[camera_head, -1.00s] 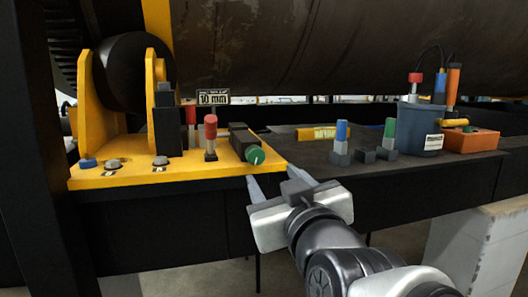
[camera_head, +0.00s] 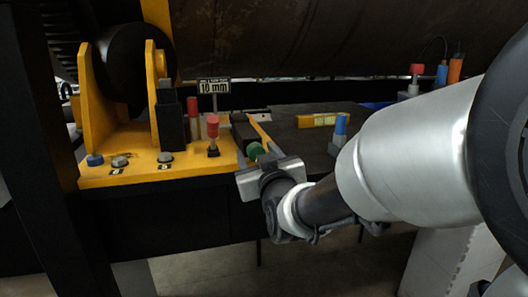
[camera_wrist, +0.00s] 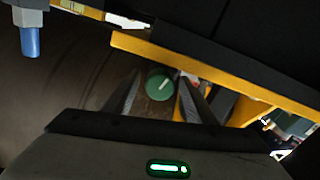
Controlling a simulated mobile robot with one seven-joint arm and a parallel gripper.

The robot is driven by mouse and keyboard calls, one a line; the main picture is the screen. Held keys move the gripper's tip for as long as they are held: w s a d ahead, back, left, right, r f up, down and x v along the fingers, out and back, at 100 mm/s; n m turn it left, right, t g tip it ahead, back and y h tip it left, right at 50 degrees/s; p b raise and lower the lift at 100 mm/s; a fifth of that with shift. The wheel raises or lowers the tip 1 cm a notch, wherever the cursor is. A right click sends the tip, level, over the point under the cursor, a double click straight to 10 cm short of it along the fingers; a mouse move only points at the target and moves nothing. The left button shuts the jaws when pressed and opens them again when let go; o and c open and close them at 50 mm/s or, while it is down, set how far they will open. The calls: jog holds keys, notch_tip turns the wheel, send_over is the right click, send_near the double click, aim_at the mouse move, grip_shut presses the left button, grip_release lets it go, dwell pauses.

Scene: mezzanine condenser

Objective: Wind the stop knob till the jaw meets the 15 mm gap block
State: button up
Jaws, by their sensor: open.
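The green stop knob (camera_head: 254,150), with a white pointer line, is on the front of a dark block (camera_head: 242,130) at the yellow plate's right edge. It also shows in the wrist view (camera_wrist: 158,85). My gripper (camera_wrist: 160,82) is open, with one finger on each side of the knob; whether they touch it I cannot tell. In the head view my gripper (camera_head: 268,172) hides part of the knob. A red-handled block (camera_head: 212,132) stands on the yellow plate left of the dark block. I cannot tell which piece is the 15 mm gap block.
A "10 mm" sign (camera_head: 214,86) stands behind the yellow plate (camera_head: 130,178). A blue-handled block (camera_head: 340,132) stands on the dark bench (camera_head: 300,145) to the right. Yellow brackets and a dark roller are at left. My arm hides much of the bench's right side.

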jog(key=shift+w, duration=0.25)
jog(key=c, duration=1)
jog(key=b, duration=0.1)
jog(key=m+b, duration=0.1)
jog(key=shift+f+b, duration=0.25)
jog(key=shift+b, duration=0.05)
jog(key=shift+m+b, duration=0.5)
jog(key=shift+m, duration=0.1)
jog(key=shift+r+m, duration=0.3)
jog(key=shift+m, duration=0.2)
